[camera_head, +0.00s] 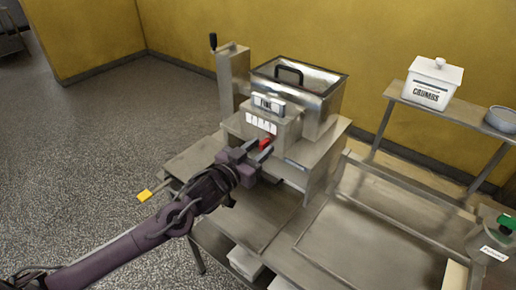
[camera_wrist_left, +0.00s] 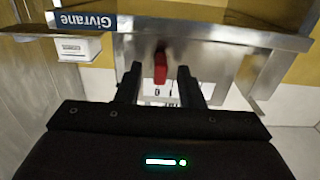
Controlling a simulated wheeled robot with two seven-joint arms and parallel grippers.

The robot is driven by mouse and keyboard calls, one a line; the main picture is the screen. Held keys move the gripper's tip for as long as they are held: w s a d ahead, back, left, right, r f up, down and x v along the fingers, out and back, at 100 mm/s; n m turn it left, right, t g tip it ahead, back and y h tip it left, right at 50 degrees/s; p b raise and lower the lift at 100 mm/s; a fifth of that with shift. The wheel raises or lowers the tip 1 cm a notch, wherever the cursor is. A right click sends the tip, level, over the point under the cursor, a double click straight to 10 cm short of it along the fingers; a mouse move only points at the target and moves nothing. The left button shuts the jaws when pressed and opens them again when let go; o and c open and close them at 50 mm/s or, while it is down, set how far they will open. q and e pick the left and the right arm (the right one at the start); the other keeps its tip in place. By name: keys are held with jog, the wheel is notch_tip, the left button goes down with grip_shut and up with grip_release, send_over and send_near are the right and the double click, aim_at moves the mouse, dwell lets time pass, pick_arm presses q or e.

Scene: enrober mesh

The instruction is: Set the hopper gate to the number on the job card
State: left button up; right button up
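My left gripper (camera_head: 262,154) is at the red handle. In the left wrist view the handle (camera_wrist_left: 160,66) lies between the two open fingers (camera_wrist_left: 159,84), with a gap on each side. White plates with dark marks show behind the fingers. A small labelled display (camera_head: 268,103) sits above the plate. I cannot identify the job card. My right gripper is out of view.
A white "CRUMBS" box (camera_head: 434,82) and a round tin (camera_head: 501,118) are on the right shelf (camera_head: 450,108). A yellow tag (camera_head: 145,195) juts out left. The steel table (camera_head: 350,250) in front is mostly bare.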

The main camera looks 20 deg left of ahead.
pick_arm(q)
grip_shut()
jog(key=shift+a, duration=0.1)
jog(key=shift+w+a+r, duration=0.1)
jog(key=shift+w+a, duration=0.05)
jog(key=shift+a, duration=0.2)
jog(key=shift+w+a, duration=0.2)
jog(key=shift+a, duration=0.35)
grip_release()
jog(key=shift+s, duration=0.15)
